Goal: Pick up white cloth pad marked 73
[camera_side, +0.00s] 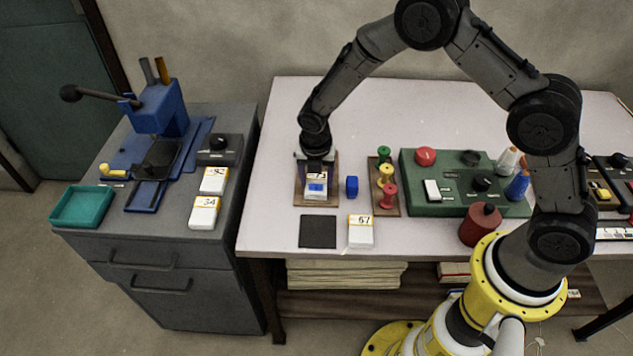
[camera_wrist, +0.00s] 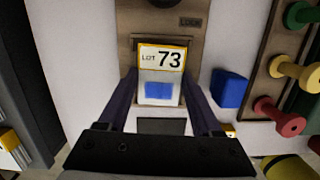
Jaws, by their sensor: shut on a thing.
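The white cloth pad marked 73 (camera_wrist: 161,75) has a yellow-edged label reading LOT 73 and a blue patch. In the side view the pad (camera_side: 316,191) is at the brown wooden board (camera_side: 331,166), below my gripper (camera_side: 316,180). In the wrist view my gripper (camera_wrist: 160,105) has a finger along each side of the pad, and it is shut on the pad. I cannot tell whether the pad is clear of the board. The gripper partly hides the pad's top in the side view.
A blue block (camera_side: 351,186) stands just right of the board. A rack of colored spools (camera_side: 385,175) is further right, beside a green control panel (camera_side: 432,205). A dark square mat (camera_side: 318,232) and the pad marked 67 (camera_side: 360,232) lie in front.

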